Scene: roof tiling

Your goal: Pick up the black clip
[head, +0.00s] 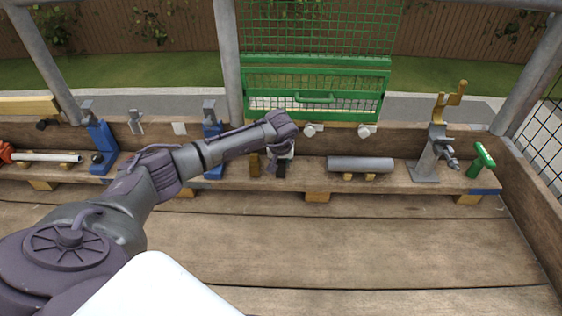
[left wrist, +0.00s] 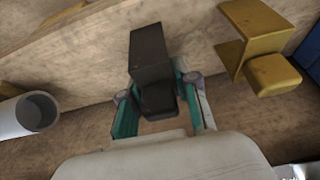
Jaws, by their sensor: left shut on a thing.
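The black clip (left wrist: 151,55) is a dark block that sits between the two fingers of my left gripper (left wrist: 159,98) in the left wrist view. The fingers are shut on it, one on each side. In the head view the left gripper (head: 279,161) is at the wooden shelf, and the black clip (head: 281,171) shows as a small dark piece at its fingers. I cannot tell whether the clip still touches the shelf. My right gripper is in neither view.
The brass-coloured clip (left wrist: 258,45) stands close by; it also shows in the head view (head: 255,164). The grey pipe (head: 360,164) lies on supports to the right, and blue stands (head: 102,147) are to the left. A green mesh box (head: 315,90) is behind. The wooden floor in front is clear.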

